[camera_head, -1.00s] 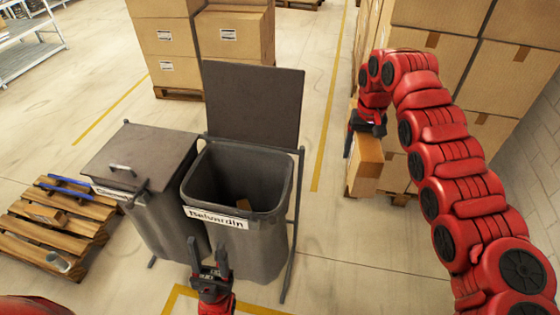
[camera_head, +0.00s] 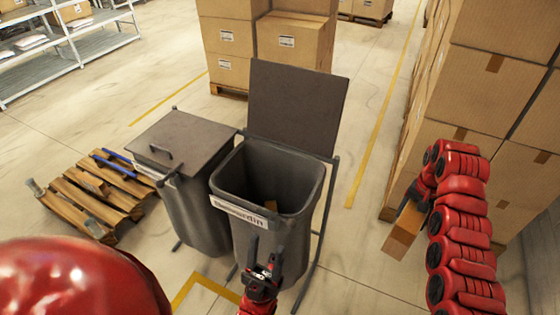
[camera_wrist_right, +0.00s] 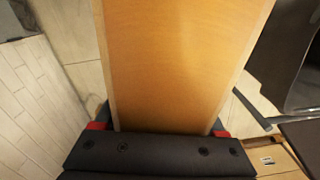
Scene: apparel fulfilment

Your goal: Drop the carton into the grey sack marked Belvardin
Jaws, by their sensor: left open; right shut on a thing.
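The grey sack marked Belvardin (camera_head: 262,240) stands open in the head view, its lid raised behind it. A small brown item (camera_head: 270,204) shows inside it. The label on its front rim is partly legible. My right gripper (camera_head: 420,194) is shut on the brown carton (camera_head: 403,232) and holds it tilted, well to the right of the sack and above the floor. The carton (camera_wrist_right: 185,60) fills the middle of the right wrist view. My left gripper (camera_head: 267,252) is open and empty, in front of the sack's front wall in the picture.
A closed grey sack (camera_head: 195,215) stands left of the open one. A wooden pallet (camera_head: 90,205) lies further left. Stacked boxes (camera_head: 490,90) rise close behind my right arm. More boxes (camera_head: 290,45) stand behind the sacks. Floor between sack and carton is clear.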

